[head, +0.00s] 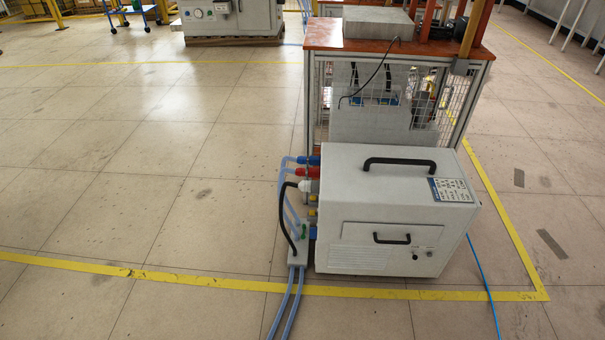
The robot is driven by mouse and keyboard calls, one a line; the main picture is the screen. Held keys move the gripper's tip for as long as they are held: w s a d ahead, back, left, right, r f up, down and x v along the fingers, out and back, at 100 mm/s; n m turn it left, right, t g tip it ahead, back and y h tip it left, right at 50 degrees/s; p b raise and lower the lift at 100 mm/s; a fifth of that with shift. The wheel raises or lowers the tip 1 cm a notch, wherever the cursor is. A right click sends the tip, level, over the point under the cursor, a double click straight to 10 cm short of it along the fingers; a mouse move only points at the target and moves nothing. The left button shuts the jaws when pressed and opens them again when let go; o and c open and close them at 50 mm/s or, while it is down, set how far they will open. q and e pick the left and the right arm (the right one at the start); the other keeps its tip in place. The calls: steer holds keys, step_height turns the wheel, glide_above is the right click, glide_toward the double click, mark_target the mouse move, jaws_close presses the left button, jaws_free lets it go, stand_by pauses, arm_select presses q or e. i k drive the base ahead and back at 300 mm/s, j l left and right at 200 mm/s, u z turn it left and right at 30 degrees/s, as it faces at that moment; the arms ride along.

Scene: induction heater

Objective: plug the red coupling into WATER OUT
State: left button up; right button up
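The white heater box (398,215) stands on the floor, with couplings along its left side. The red coupling (307,173) is near the top of that side, just below a blue coupling (308,160). A pale hose runs from it to the left and down. At this size I cannot tell whether the red coupling is seated in a port or just held beside one. The WATER OUT label cannot be read, and the port faces on the left side are mostly hidden. Neither of my grippers is in view.
A white connector (305,186) with a black cable and yellow fittings (312,214) sit below the red coupling. Pale blue hoses (283,308) run along the floor toward me. A caged workbench (322,38) stands behind the heater. The floor to the left is clear.

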mark_target(300, 171)
steer(key=i+j+z, duration=0.1)
steer(key=i+j, duration=0.4)
steer(key=i+j+z, duration=0.15)
steer(key=j, duration=0.25)
steer(key=i+j+z, duration=0.1)
steer(key=i+j, duration=0.2)
steer(key=i+j+z, duration=0.1)
steer(key=j, duration=0.3)
steer(key=i+j, duration=0.3)
steer(key=i+j+z, duration=0.15)
steer(key=j, duration=0.3)
